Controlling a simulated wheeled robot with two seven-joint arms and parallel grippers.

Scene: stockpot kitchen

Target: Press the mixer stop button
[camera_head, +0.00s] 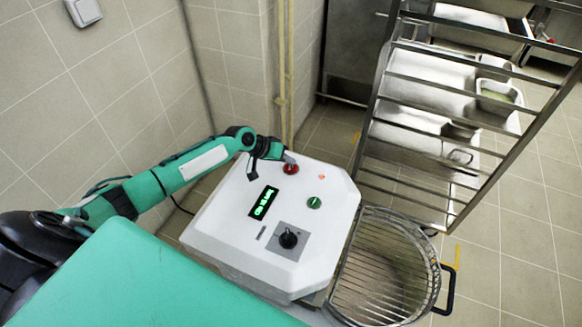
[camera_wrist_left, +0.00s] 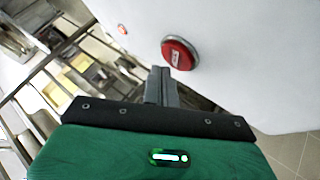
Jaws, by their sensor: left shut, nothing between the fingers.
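The red stop button (camera_head: 290,169) sits near the back edge of the white mixer control panel (camera_head: 230,225). In the left wrist view the red button (camera_wrist_left: 179,54) shows just beyond the fingertips, on the white panel surface (camera_wrist_left: 250,40). My left gripper (camera_head: 289,157) is shut and empty, with its tips at the back edge of the red button. In the left wrist view the shut fingers (camera_wrist_left: 160,75) point toward the button; whether they touch it I cannot tell. My right gripper is not in view.
The panel also carries a green button (camera_head: 314,202), a black knob (camera_head: 289,239), a green-lit display (camera_head: 263,202) and a small orange light (camera_head: 321,177). A round pot with a wire grille (camera_head: 375,285) stands right of the panel. A metal rack (camera_head: 440,130) with trays stands behind it.

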